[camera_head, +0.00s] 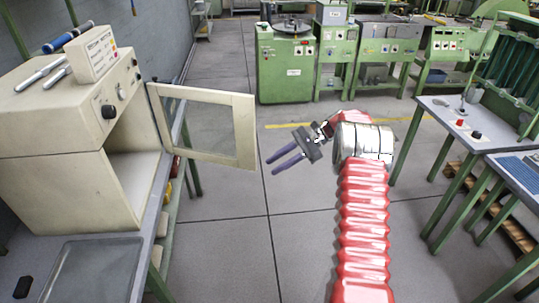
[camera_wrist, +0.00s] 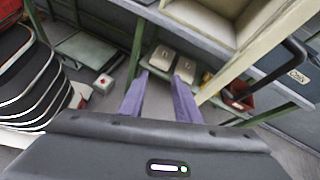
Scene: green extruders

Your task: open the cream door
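The cream door (camera_head: 246,130) is a cream frame around a clear pane. It stands swung out to the right from the cream oven-like box (camera_head: 50,170), whose front opening shows. My gripper (camera_head: 271,165) is to the right of the door's free edge, apart from it, with its two purple fingers pointing left. The fingers are spread with nothing between them. In the wrist view, my gripper (camera_wrist: 160,75) is open below the box (camera_wrist: 225,38), and the door's cream edge (camera_wrist: 248,58) slants past on the right. A dark curved bar (camera_wrist: 294,58) sits beside that edge.
The box stands on a grey bench (camera_head: 150,215) at left, with a dark tray (camera_head: 95,270) in front. Green machines (camera_head: 285,65) line the back. A green-legged table (camera_head: 465,135) stands at right. The grey floor around my gripper is clear.

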